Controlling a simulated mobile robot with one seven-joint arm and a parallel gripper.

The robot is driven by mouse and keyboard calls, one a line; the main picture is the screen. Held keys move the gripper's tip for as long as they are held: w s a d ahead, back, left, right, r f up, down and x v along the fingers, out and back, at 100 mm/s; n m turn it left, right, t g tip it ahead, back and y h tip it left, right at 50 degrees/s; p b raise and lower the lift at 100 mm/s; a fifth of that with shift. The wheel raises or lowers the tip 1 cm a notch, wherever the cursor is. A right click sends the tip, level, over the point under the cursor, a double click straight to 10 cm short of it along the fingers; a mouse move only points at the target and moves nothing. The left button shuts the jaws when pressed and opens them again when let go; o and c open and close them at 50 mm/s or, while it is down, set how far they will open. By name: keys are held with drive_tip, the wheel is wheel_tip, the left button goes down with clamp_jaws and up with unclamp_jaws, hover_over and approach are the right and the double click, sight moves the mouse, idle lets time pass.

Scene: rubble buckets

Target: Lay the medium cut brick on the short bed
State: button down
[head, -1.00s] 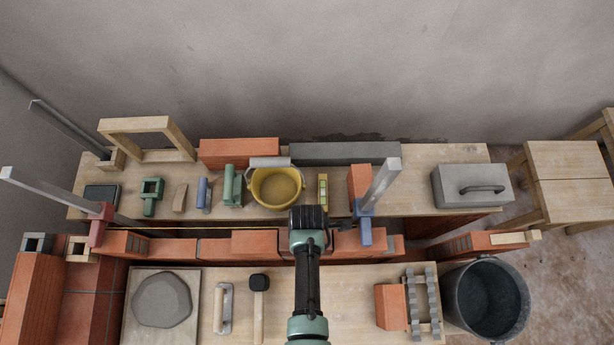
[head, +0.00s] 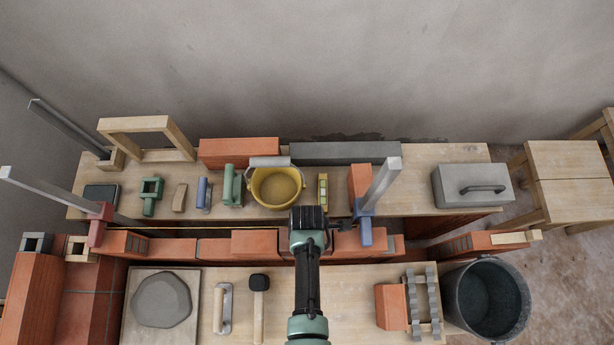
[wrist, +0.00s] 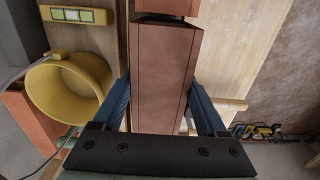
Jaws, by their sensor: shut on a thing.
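My gripper (head: 309,220) is over the low brick course between the two benches. In the wrist view, its two blue fingers (wrist: 162,103) are shut on a red cut brick (wrist: 162,75), one on each long side. In the head view, my gripper and arm hide most of the held brick. The end of another red brick (wrist: 167,6) lies just beyond the held brick's far end. I cannot tell whether the held brick touches what is under it. The short bed is not clearly visible; the held brick and my arm cover that part of the course.
A yellow bucket (head: 277,188) and a level (head: 323,190) stand close behind my gripper. A blue line clamp (head: 365,232) with a tall metal post (head: 383,185) is close on the right. A loose brick (head: 390,306) lies on the front bench, left of a dark bucket (head: 487,298).

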drive_tip(key=shift+f, duration=0.25)
drive_tip(key=shift+f+b, duration=0.45)
drive_tip(key=shift+b, duration=0.05)
drive_tip(key=shift+c, duration=1.1)
unclamp_jaws()
drive_tip(key=shift+o, duration=1.1)
wheel_tip(320, 180, up, 13)
drive_tip(key=shift+p, duration=0.35)
drive_tip(key=shift+w, duration=0.1)
